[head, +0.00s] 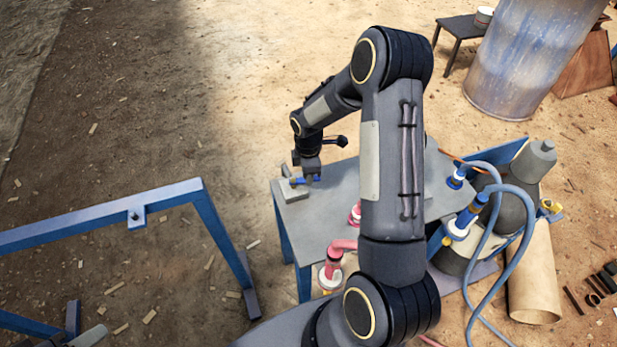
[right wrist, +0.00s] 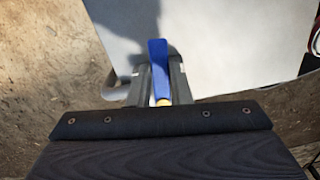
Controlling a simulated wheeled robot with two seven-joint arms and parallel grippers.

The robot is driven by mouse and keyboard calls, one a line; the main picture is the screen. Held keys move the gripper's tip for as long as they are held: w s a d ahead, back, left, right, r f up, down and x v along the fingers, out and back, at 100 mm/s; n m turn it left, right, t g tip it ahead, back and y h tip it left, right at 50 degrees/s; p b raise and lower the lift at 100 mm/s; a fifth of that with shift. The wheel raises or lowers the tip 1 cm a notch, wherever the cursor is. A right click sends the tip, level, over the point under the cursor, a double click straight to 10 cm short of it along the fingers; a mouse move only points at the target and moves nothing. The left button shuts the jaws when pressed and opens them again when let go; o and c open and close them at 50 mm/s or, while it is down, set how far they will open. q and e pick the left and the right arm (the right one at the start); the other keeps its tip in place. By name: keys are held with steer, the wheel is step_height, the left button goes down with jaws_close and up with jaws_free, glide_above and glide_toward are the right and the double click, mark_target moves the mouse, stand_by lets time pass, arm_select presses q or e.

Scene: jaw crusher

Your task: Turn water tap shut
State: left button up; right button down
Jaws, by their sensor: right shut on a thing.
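A bit of yellow metal (right wrist: 162,102) shows at the handle's near end. The rest of the tap is hidden by the gripper. My left gripper is not in view.
A blue frame (head: 100,215) stands at the left. Blue hoses (head: 517,245) and a grey cylinder (head: 512,210) are at the right. Open dirt ground lies behind the table.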

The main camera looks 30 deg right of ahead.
steer(key=shift+w+d+n, duration=0.15)
steer(key=shift+w+n, duration=0.25)
steer(key=shift+n, duration=0.6)
steer(key=c, duration=1.3)
jaws_free()
steer(key=shift+r, duration=3.95)
